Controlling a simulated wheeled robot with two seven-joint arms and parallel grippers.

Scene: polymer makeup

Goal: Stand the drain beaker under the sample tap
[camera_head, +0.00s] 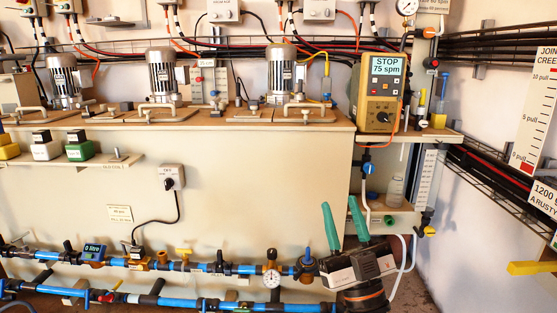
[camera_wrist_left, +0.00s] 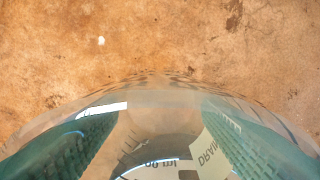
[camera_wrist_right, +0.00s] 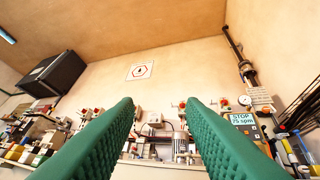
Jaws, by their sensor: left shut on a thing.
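My left gripper (camera_wrist_left: 150,135) is shut on a clear beaker (camera_wrist_left: 150,96); its green fingers press on both sides, seen through the glass. A pale label on the beaker shows letters that seem to spell "DRAIN" reversed. Brown stained floor lies beyond the beaker. The left gripper is not seen in the head view. My right gripper (camera_head: 340,204) points upward before the lower right of the bench, green fingers apart. It is open and empty in the right wrist view (camera_wrist_right: 160,104). I cannot tell which of the taps is the sample tap.
Blue pipes (camera_head: 200,267) with valves and a dial gauge (camera_head: 271,277) run along the bench front. A clear bottle (camera_head: 396,191) stands on a low shelf at right. A pump controller (camera_head: 381,92) reads "STOP 75 spm". Motors (camera_head: 162,75) stand on the bench top.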

